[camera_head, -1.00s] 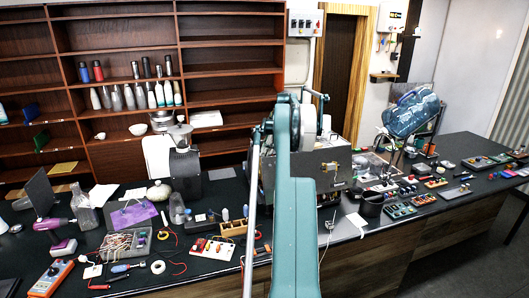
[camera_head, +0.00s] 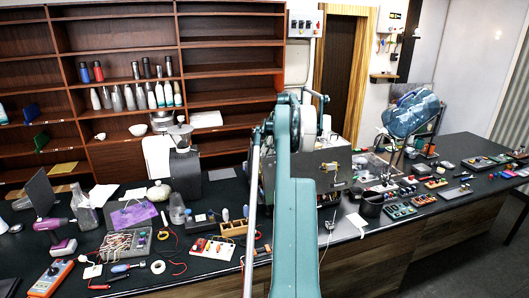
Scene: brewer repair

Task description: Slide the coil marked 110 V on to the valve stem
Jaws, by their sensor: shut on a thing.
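The brewer (camera_head: 333,163), a grey metal box with its side facing me, stands on the dark bench behind my upright teal arm. My arm covers the brewer's left part. My gripper is not visible; the arm hides that area. I cannot make out the coil marked 110 V or the valve stem. No markings are readable at this size.
A rounded blue-teal panel (camera_head: 409,112) rises on a slanted pole. Tools and a multimeter (camera_head: 50,276) crowd the left bench.

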